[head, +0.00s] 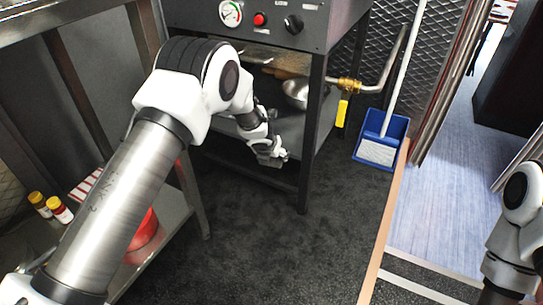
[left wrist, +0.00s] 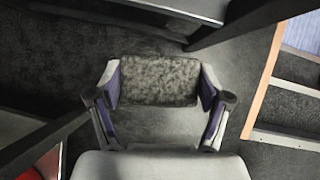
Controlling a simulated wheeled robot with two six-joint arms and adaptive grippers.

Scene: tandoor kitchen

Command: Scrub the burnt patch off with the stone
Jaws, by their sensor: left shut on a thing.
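My left gripper (head: 271,155) reaches down beside the front leg of the oven stand. In the left wrist view the left gripper (left wrist: 160,90) is shut on a grey mottled stone (left wrist: 160,81), a block held crosswise between its two fingers. In the head view the stone is too small to tell from the gripper. I cannot make out the burnt patch in either view. Part of my right arm shows at the right edge, but its gripper is not in view.
The oven stand (head: 312,130) has a lower shelf with a metal bowl (head: 296,93). A blue dustpan (head: 381,140) stands right of it. A left rack holds two bottles (head: 59,210) and a red pot (head: 146,236). The dark floor (head: 270,250) in front is clear.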

